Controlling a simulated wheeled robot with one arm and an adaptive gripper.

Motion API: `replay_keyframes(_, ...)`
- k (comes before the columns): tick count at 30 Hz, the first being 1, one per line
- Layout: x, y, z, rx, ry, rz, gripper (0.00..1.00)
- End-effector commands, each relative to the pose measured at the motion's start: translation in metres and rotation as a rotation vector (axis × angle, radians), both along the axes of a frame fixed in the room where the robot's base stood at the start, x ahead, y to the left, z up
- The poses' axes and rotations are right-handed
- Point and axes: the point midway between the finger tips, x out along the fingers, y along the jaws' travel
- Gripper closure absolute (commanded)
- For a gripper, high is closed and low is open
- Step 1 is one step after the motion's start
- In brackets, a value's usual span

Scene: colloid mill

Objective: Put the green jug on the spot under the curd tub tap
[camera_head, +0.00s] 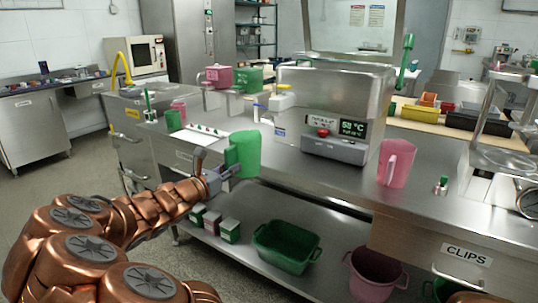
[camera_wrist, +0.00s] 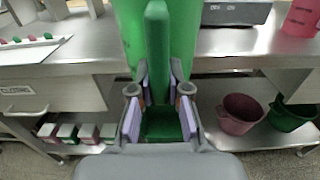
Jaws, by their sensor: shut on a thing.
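The green jug (camera_head: 243,153) is held upright in front of the counter's front edge, its handle toward my arm. My gripper (camera_head: 214,181) is shut on the handle. In the wrist view the fingers of my gripper (camera_wrist: 160,108) close around the green handle (camera_wrist: 157,45), and the jug body (camera_wrist: 130,25) is behind it. A steel machine (camera_head: 335,95) with a "58 °C" display stands on the counter behind and right of the jug. I cannot tell for certain which part is the curd tub tap, and no marked spot shows clearly.
A pink jug (camera_head: 396,163) stands on the counter at right. Pink (camera_head: 218,77) and green (camera_head: 248,78) tubs sit on a raised stand at the back. A white tray (camera_head: 205,132) with small pieces lies left of the jug. Bare counter (camera_head: 290,170) lies right of the jug.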

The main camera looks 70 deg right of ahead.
Motion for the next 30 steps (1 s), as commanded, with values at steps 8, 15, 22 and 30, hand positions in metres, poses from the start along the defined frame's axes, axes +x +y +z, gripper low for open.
replay_keyframes(8, -0.009, -0.038, -0.001, -0.002, -0.003, -0.002, 1.0)
replay_keyframes(15, -0.017, -0.072, -0.001, -0.001, -0.001, -0.004, 1.0)
replay_keyframes(22, -0.024, -0.106, -0.002, 0.001, -0.001, -0.003, 1.0)
replay_keyframes(30, -0.026, -0.126, 0.0, -0.001, 0.0, 0.002, 1.0)
